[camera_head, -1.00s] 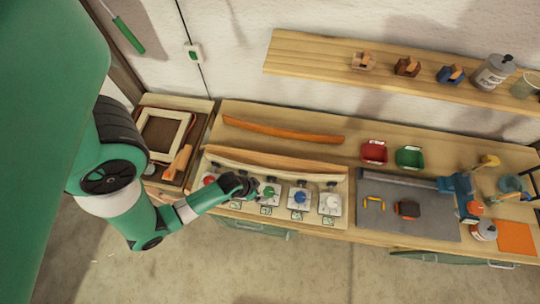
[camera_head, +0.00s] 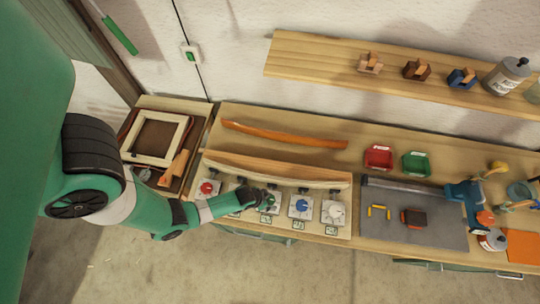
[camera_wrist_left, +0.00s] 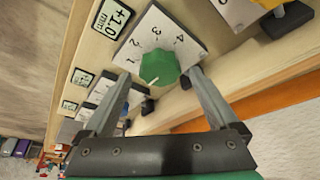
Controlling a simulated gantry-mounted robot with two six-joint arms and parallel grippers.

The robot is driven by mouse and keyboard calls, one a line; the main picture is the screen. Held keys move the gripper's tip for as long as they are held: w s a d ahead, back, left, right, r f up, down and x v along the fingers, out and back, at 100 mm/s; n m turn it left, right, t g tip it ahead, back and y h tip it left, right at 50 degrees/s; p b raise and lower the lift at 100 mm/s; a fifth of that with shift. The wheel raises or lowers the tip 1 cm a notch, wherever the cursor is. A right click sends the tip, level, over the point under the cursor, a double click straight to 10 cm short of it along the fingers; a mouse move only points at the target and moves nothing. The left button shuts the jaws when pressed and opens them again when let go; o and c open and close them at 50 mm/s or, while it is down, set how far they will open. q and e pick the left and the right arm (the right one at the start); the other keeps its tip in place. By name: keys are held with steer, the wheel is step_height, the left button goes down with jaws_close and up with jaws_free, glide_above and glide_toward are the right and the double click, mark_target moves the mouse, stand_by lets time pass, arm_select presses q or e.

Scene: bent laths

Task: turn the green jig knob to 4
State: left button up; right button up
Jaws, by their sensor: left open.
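The green jig knob (camera_head: 270,201) sits on a white plate in the row of jig knobs, partly hidden by my gripper. In the left wrist view the green knob (camera_wrist_left: 159,67) stands on its plate (camera_wrist_left: 182,30), numbered 1 to 4. A small pale mark shows on the knob's near lower edge, away from the 4. My left gripper (camera_head: 262,198) is over the knob. In the wrist view its open fingers (camera_wrist_left: 160,76) reach to either side of the knob; I cannot tell whether they touch it. My right gripper is not in view.
Red (camera_head: 208,188), blue (camera_head: 302,204) and white (camera_head: 337,211) knobs flank the green one. A pale bent lath (camera_head: 280,168) lies behind the row. A grey mat (camera_head: 440,232) lies to the right.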

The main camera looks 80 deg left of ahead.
arm_select(q)
steer(key=shift+w+a+f, duration=0.1)
steer(key=shift+w+f, duration=0.05)
steer(key=shift+f, duration=0.3)
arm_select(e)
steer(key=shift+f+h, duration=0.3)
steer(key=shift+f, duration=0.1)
arm_select(q)
steer(key=shift+r, duration=0.1)
steer(key=c, duration=1.4)
steer(key=shift+o, duration=0.2)
